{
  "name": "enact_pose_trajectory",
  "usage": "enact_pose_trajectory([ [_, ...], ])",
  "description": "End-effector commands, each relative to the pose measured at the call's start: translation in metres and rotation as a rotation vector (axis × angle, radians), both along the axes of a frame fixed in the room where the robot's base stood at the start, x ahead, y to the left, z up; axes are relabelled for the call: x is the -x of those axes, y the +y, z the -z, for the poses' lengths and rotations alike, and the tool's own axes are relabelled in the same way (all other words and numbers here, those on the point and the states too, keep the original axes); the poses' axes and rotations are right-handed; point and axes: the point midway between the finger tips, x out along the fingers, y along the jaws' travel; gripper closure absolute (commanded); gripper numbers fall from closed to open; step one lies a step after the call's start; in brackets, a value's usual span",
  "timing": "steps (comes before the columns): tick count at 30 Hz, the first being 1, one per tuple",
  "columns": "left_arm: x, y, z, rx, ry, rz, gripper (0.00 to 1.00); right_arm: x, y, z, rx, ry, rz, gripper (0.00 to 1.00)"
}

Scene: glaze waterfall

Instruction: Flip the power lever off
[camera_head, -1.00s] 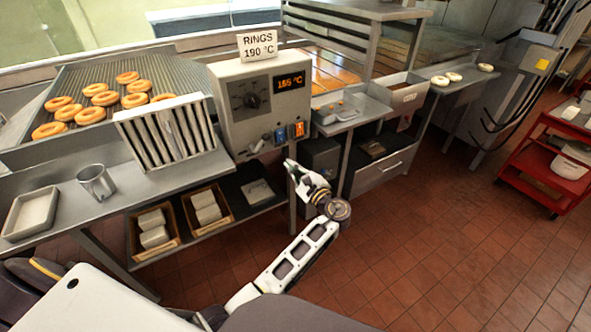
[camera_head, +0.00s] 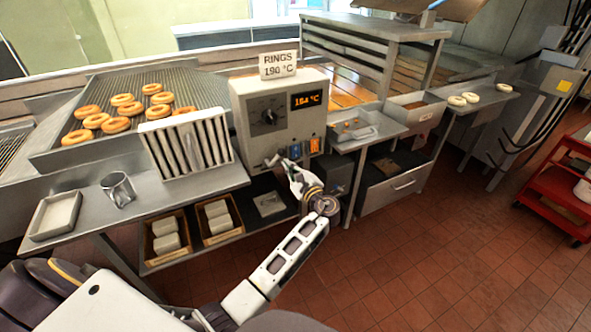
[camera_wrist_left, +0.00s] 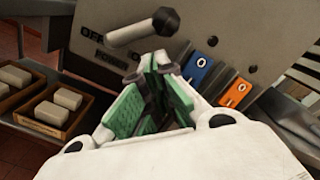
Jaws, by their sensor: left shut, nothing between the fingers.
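The power lever (camera_wrist_left: 142,30), a grey bar with a black ball knob, slants up to the right across the OFF and POWER lettering in the left wrist view. In the head view the lever (camera_head: 272,160) is small, at the lower front of the grey control box (camera_head: 245,120). My left gripper (camera_head: 286,163) is just right of it, its fingers shut and empty. In the left wrist view my left gripper (camera_wrist_left: 160,66) shows green finger pads, with its tips just below the lever; I cannot tell whether they touch. My right gripper is out of view.
A blue switch (camera_wrist_left: 198,70) and an orange switch (camera_wrist_left: 236,92) sit close right of the fingertips. A ribbed rack (camera_head: 190,145) stands left of the box. Boxes of pale blocks (camera_head: 165,243) are on the shelf below. The tiled floor (camera_head: 400,270) is clear.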

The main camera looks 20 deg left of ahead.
Motion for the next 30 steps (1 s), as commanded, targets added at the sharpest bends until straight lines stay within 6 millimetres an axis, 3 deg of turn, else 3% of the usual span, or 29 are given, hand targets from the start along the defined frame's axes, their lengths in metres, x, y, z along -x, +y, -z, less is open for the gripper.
enact_pose_trajectory([
  [8,0.005,0.006,-0.008,-0.002,0.0,0.001,1.0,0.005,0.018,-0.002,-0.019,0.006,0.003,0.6],
  [30,0.005,0.015,-0.011,0.032,-0.042,0.0,1.0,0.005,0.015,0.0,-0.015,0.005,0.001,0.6],
])
